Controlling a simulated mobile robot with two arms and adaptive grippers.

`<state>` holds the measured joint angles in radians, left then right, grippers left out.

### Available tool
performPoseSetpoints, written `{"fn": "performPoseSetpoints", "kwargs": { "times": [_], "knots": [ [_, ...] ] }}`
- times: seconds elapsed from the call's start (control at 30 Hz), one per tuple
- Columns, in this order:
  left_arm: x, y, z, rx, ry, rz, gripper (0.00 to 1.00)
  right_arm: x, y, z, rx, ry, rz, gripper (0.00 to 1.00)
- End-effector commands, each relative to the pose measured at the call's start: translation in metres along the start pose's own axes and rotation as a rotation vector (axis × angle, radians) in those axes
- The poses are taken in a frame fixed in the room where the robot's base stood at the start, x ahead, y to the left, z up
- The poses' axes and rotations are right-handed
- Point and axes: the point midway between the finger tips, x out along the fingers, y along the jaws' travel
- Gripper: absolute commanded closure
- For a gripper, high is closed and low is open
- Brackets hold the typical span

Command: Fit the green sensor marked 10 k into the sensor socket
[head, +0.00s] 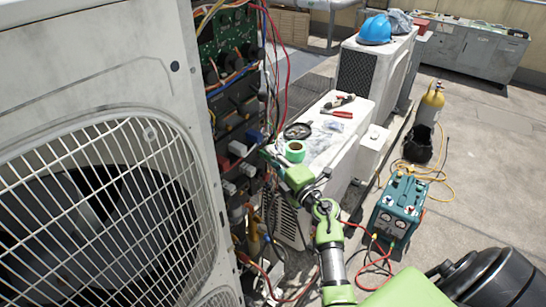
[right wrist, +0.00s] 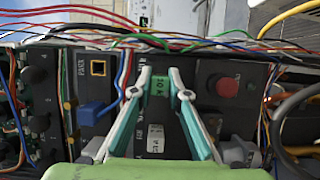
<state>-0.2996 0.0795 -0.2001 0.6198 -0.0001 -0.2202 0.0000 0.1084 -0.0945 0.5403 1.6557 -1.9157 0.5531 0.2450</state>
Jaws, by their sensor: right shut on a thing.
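The green sensor (right wrist: 160,86), with a 10 K marking that reads sideways, is between the fingertips of my right gripper (right wrist: 160,97) in the right wrist view. The gripper is shut on it, in front of the dark control panel. In the head view my right gripper (head: 268,156) reaches to the open side of the condenser, and the sensor cannot be made out there. I cannot tell whether the sensor touches the panel. No sensor socket can be identified for sure; the fingers and sensor cover part of the panel. My left gripper is not in view.
The panel carries an orange-edged square port (right wrist: 98,68), a blue plug (right wrist: 97,110) and a red button (right wrist: 228,87). Loose wires run along it. A white unit (head: 338,140) with green tape (head: 295,151) and tools stands beside my arm. A teal machine (head: 399,210) stands on the roof.

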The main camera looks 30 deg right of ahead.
Motion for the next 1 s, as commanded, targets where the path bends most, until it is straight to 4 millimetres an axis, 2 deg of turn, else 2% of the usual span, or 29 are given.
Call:
{"fn": "performPoseSetpoints", "kwargs": {
  "times": [0.77,0.8,0.87,1.0],
  "knots": [
    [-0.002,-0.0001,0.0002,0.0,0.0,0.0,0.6,0.007,0.0017,-0.003,0.0,0.0,0.003,1.0],
    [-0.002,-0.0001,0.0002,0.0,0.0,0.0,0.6,0.007,0.0018,-0.0031,0.0,0.001,0.003,0.82],
    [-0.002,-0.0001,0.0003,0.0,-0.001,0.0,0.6,0.007,0.0019,-0.003,0.0,0.001,0.003,0.66],
    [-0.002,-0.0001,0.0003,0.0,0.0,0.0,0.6,0.0067,0.0011,-0.0028,0.0,0.0,0.002,0.65]
  ]
}}
